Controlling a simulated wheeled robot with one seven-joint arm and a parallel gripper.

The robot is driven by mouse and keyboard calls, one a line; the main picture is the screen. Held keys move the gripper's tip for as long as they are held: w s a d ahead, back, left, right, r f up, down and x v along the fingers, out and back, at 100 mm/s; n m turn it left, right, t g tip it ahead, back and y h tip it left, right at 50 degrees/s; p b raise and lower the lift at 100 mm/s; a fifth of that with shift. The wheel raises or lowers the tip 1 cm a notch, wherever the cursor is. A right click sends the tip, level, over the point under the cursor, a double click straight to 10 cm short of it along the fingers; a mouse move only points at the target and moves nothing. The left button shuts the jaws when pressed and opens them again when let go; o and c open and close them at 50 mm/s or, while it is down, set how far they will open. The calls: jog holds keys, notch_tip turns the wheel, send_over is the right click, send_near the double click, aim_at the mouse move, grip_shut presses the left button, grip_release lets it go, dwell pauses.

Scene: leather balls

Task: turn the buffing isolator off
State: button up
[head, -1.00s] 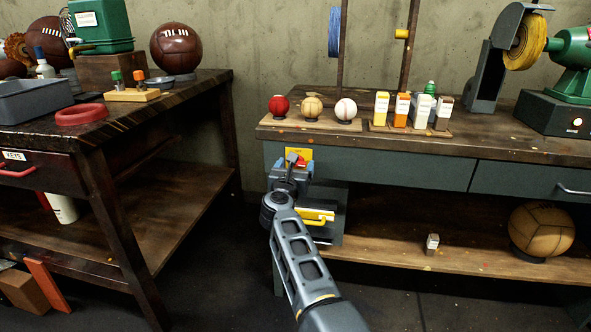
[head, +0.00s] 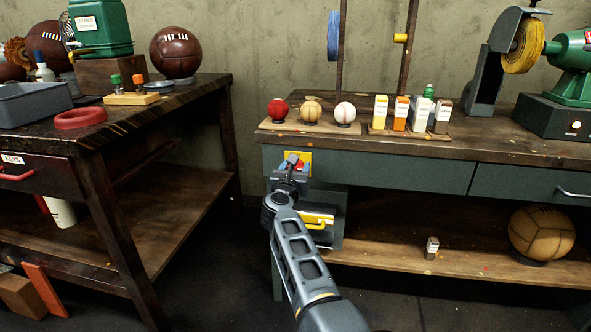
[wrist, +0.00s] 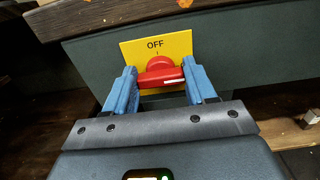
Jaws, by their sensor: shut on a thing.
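The buffing isolator is a red rotary knob (wrist: 160,70) on a yellow plate (wrist: 128,51) marked OFF at its top. The plate sits on the left front of the right-hand bench and also shows in the head view (head: 305,156). The knob's bar lies nearly level across the wrist view, with a white mark towards its right end, not at the OFF label. My gripper (wrist: 158,84) is shut on the knob, one blue finger at each end of the bar. In the head view my gripper (head: 297,167) hides much of the knob.
A grey box with a yellow handle (head: 318,220) hangs below the plate. The green buffing machine (head: 575,60) stands on the bench at right, its lamp (head: 575,125) lit. Balls and small cartons line the bench top. A second bench (head: 150,115) is at left.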

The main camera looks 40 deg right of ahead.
jog(key=shift+n, duration=0.3)
jog(key=n+p, duration=0.5)
jog(key=n, duration=0.3)
jog(key=shift+w+a, duration=0.1)
jog(key=shift+w, duration=0.05)
jog(key=n+p, duration=0.1)
jog(key=n, duration=0.3)
jog(key=shift+f+n+p, duration=0.1)
jog(key=shift+n+p, duration=0.3)
jog(key=shift+a+f+n+p, duration=0.15)
jog(key=shift+n+p, duration=0.55)
jog(key=shift+n, duration=1.5)
jog(key=shift+f, duration=0.1)
jog(key=o, duration=1)
jog(key=shift+o, duration=0.2)
